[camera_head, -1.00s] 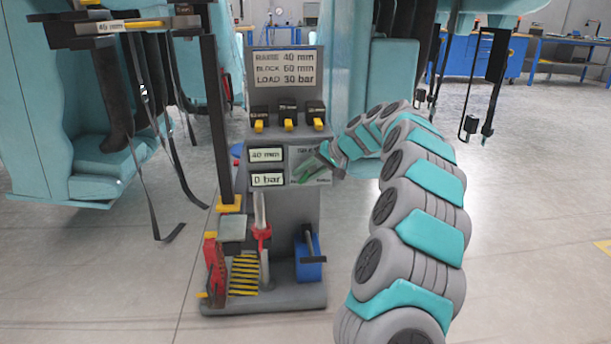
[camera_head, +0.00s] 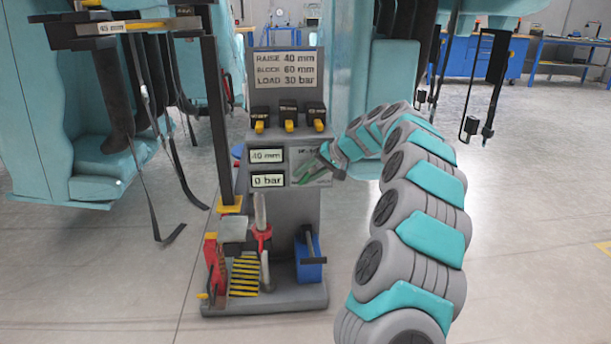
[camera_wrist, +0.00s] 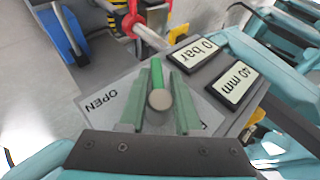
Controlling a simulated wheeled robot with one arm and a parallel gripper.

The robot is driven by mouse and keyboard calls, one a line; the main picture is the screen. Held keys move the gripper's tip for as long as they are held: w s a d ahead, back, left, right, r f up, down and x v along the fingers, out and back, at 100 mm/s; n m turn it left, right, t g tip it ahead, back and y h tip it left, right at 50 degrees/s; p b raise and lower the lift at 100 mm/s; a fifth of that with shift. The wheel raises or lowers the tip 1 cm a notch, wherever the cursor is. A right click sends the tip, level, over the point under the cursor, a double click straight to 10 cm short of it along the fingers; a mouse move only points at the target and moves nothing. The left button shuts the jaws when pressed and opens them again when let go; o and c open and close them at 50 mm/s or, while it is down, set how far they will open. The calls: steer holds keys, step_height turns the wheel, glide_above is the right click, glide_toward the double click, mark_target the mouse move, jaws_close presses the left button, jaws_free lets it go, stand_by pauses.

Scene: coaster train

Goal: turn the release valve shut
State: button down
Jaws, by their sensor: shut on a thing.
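The release valve is a green lever (camera_wrist: 157,72) with a round grey hub (camera_wrist: 160,99) on a pale plate (camera_wrist: 120,92) marked OPEN at its left in the wrist view. My gripper (camera_wrist: 158,80) has one green finger on each side of the lever and is shut on it. The lever lies lengthwise between the fingers. In the head view my gripper (camera_head: 314,168) is at the right of the grey panel (camera_head: 290,220), and its fingers partly hide the valve and the plate. The lettering on the plate's other side is mostly hidden.
Beside the valve, one display (camera_head: 267,155) reads 40 mm and another (camera_head: 268,180) reads 0 bar. Black switches with yellow levers (camera_head: 289,118) sit above. A red-collared jack handle (camera_head: 261,235) and a blue box (camera_head: 309,262) are below. Teal train parts (camera_head: 110,170) flank the panel.

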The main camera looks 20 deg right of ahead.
mark_target(315, 169)
steer(key=c, duration=0.9)
jaws_free()
steer(key=shift+o, duration=0.2)
steer(key=shift+d+r, duration=0.1)
steer(key=shift+v, duration=3.85)
